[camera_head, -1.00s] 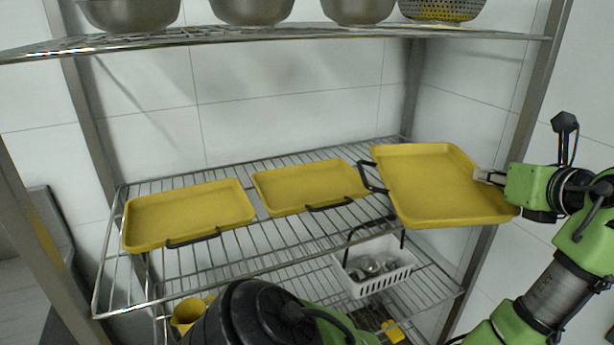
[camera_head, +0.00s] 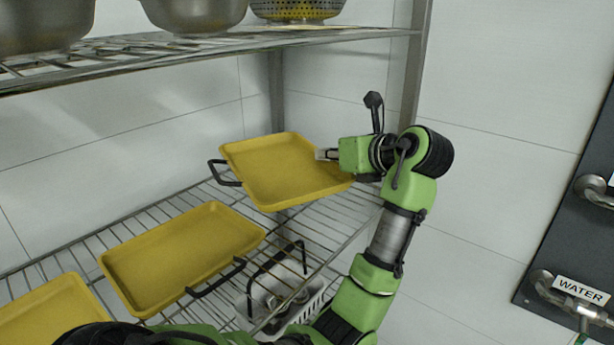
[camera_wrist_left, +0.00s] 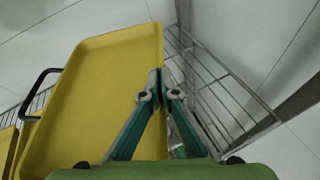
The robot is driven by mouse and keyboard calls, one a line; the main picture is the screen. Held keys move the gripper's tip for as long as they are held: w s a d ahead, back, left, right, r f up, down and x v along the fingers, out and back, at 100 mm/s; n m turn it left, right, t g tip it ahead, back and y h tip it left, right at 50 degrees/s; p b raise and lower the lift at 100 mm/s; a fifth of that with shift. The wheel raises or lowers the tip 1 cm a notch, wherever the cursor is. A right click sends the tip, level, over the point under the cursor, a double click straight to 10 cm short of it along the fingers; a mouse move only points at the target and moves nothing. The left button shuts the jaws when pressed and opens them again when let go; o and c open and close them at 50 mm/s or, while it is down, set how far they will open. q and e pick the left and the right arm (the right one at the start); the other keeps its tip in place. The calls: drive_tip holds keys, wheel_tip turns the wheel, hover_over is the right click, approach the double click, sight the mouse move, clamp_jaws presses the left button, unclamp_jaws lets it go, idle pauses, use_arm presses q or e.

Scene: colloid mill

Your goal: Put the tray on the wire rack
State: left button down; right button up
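My left gripper (camera_head: 326,154) is shut on the right edge of a yellow tray (camera_head: 278,172), which has a black handle at its left end. In the left wrist view, the fingers (camera_wrist_left: 160,85) pinch the rim of this tray (camera_wrist_left: 95,95). The tray is held over the right end of the wire rack's middle shelf (camera_head: 335,222). The gap between tray and wires is hard to judge. Two similar yellow trays lie on that shelf: one in the middle (camera_head: 180,255) and one at lower left (camera_head: 50,318), partly cut off. My right gripper is not in view.
Metal bowls (camera_head: 195,14) and a colander (camera_head: 298,8) stand on the upper shelf (camera_head: 200,48). A white basket (camera_head: 310,305) sits below the middle shelf. A rack post (camera_head: 415,65) stands right of the tray. A dark panel with a WATER label (camera_head: 580,290) is at far right.

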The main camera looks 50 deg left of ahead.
use_arm(q)
drive_tip(key=w+a+f, duration=0.3)
drive_tip(key=w+f, duration=0.1)
drive_tip(key=w+a+f+p, duration=0.1)
drive_tip(key=w+a+f, duration=0.3)
drive_tip(key=shift+w+a, duration=0.2)
drive_tip(key=shift+w+a+f+p, duration=0.2)
drive_tip(key=shift+w+f+p, duration=0.1)
drive_tip(key=shift+f, duration=0.15)
drive_tip(key=shift+f+p, duration=0.4)
drive_tip(key=shift+f, duration=1.2)
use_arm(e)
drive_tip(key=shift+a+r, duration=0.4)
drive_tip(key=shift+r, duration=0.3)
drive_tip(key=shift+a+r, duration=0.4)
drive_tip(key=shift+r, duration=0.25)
use_arm(q)
drive_tip(key=c, duration=2.3)
unclamp_jaws()
drive_tip(key=shift+f, duration=0.15)
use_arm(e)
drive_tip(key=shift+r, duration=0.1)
